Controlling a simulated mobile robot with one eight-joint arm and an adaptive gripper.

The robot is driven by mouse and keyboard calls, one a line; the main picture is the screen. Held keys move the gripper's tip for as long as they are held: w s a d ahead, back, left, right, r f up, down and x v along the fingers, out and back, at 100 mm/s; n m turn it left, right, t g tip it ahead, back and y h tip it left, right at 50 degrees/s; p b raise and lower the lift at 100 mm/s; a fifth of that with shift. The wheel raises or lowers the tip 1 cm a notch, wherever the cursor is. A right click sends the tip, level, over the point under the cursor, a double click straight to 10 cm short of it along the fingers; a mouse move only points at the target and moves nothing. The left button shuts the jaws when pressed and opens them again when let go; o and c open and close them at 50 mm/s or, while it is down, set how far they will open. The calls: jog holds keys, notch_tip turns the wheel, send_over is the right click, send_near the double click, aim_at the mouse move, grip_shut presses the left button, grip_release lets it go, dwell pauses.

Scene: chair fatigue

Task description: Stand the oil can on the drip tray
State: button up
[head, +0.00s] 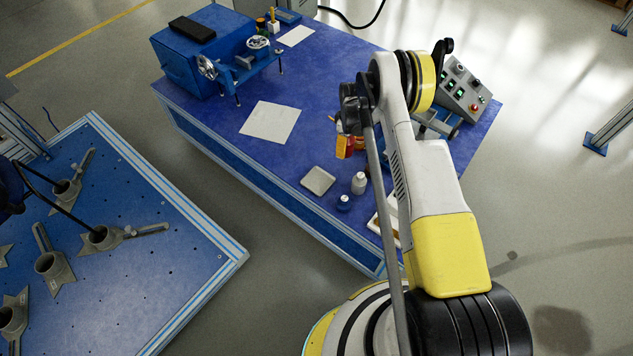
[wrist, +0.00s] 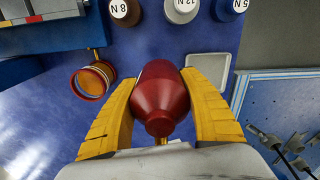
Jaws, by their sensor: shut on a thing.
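The oil can (wrist: 160,95) is dark red with a rounded body and a tapering end. In the wrist view it sits between the two yellow fingers of my gripper (wrist: 160,82), which is shut on it. I take the shallow pale grey tray (head: 318,180) near the front edge of the blue bench for the drip tray. It also shows in the wrist view (wrist: 208,68), right of the held can and apart from it. In the head view my gripper (head: 345,146) is over the bench beyond the tray, and my arm partly hides it. The can's height above the bench is unclear.
A white bottle (head: 358,183) and a blue bottle (head: 343,202) stand close right of the tray. A brown one (wrist: 125,10) shows in the wrist view. A red ring-like container (wrist: 93,80) lies left of the can. A paper sheet (head: 270,122) lies on the bench.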

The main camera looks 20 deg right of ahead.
jog(key=b, duration=0.4)
send_over(318, 182)
jog(key=f, duration=0.6)
jog(key=shift+w+d+f, duration=0.2)
jog(key=shift+d+f, duration=0.15)
jog(key=shift+d, duration=0.05)
jog(key=shift+s+a+f+b, duration=0.1)
jog(key=shift+a+f+b, duration=0.15)
jog(key=shift+f+b, duration=0.55)
jog(key=shift+a+f+b, duration=0.2)
jog(key=shift+f+b, duration=0.25)
jog(key=shift+f, duration=0.65)
jog(key=o, duration=1.4)
jog(key=shift+f, duration=0.15)
